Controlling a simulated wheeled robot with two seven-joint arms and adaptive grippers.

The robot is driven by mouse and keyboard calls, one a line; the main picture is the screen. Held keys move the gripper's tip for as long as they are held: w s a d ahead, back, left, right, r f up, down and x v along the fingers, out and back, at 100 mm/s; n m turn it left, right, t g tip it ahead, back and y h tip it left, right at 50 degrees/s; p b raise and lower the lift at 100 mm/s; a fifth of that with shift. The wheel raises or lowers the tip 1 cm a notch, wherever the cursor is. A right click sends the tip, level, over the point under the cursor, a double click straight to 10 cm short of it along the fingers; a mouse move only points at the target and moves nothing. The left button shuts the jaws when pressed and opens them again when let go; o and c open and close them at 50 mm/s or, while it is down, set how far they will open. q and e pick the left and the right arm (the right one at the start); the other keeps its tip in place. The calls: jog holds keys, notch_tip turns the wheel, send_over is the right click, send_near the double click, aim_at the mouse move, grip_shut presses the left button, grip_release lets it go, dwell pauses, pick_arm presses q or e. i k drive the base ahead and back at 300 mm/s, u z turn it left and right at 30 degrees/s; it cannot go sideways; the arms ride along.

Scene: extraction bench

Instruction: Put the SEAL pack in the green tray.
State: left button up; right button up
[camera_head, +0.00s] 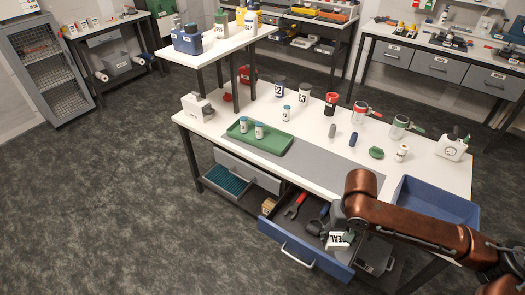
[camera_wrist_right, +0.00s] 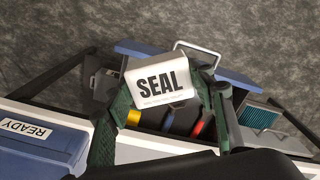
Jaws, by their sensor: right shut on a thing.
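The white SEAL pack (camera_head: 338,241) is held by my right gripper (camera_head: 343,232) over the open blue drawer. In the right wrist view the SEAL pack (camera_wrist_right: 159,82) sits between the two green fingers of the gripper (camera_wrist_right: 158,100), its black lettering facing the camera. The green tray (camera_head: 272,147) lies on the bench top to the left of the gripper, and two small white vials with blue caps stand in it. My left gripper is not in view.
The open blue drawer (camera_head: 300,248) holds a red tool (camera_head: 295,205) and dark items. A grey mat (camera_head: 318,160) lies beside the tray. A blue bin (camera_head: 437,203) stands at the bench's right. Cups, beakers and bottles stand along the back; the tray's right part looks free.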

aim_at(277, 144)
jog(key=u, duration=1)
jog(key=i, duration=1.85)
jog(key=z, duration=0.75)
